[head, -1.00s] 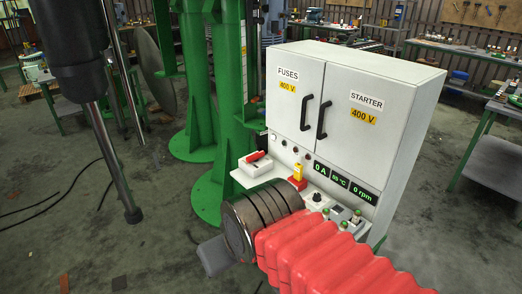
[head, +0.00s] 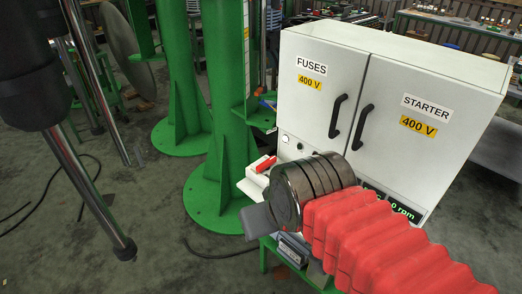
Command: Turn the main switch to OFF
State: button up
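The white control cabinet (head: 345,110) stands right of centre, with doors labelled FUSES and STARTER. Its front panel and shelf are mostly covered by my arm, which has a red ribbed sleeve and a dark ringed metal wrist. No red-and-yellow switch shows now; that part of the panel is behind the wrist. A red lever on a white box (head: 263,165) shows at the shelf's left end, just above and left of the wrist. My gripper (head: 258,219) shows as a grey block at the wrist's end, low in front of the shelf. Its fingers cannot be made out.
Green machine columns (head: 228,110) stand left of the cabinet, close to the shelf. Workbenches (head: 450,30) line the back. The grey floor (head: 130,240) at lower left is mostly clear, with a black cable.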

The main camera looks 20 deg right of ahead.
aim_at(265, 165)
jog(key=z, duration=0.1)
jog(key=i, duration=1.1)
jog(key=u, duration=0.2)
